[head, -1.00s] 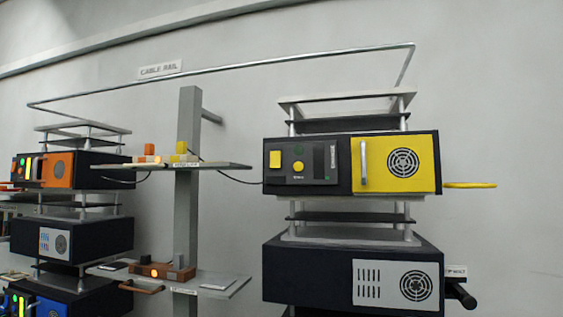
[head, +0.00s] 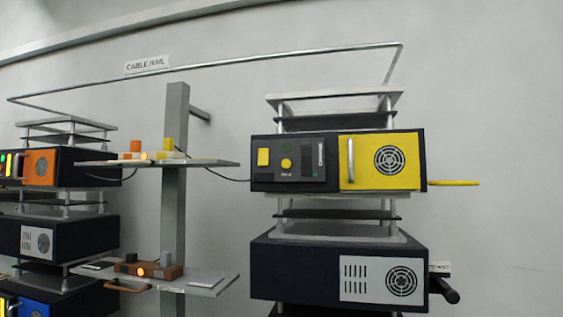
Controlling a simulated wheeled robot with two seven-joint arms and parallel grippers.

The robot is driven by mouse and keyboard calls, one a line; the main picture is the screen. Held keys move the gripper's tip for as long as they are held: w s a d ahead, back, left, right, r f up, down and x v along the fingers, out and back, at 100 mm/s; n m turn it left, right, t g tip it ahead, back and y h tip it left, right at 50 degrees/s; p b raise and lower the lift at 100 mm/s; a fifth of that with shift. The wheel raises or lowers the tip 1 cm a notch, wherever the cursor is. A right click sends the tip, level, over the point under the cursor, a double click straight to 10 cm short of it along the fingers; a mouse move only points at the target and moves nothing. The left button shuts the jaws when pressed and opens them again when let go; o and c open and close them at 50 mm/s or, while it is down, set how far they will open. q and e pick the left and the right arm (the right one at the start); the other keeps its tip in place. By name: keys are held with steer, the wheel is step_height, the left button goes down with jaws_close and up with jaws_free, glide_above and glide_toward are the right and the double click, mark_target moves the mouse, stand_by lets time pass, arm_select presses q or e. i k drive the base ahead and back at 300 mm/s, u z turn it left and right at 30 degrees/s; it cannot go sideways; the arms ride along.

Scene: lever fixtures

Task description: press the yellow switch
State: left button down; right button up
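A small yellow upright switch-like piece (head: 168,145) stands on the upper shelf (head: 215,163) of the grey post. A dark cable runs from beside it to the dark box with a yellow door (head: 408,163). Which of these is the switch of the task is not plain from the picture. Neither of my grippers is in view.
An orange piece (head: 136,146) stands left of the yellow one. The lower shelf (head: 210,284) holds a brown block with a lit orange lamp (head: 165,271). Orange-panelled and blue-panelled boxes stand at the left. A yellow handle (head: 455,183) sticks out at the right.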

mark_target(263, 158)
steer(key=z, duration=0.05)
steer(key=k, duration=0.5)
steer(key=z, duration=1.4)
steer(key=i, duration=1.15)
steer(key=u, duration=1)
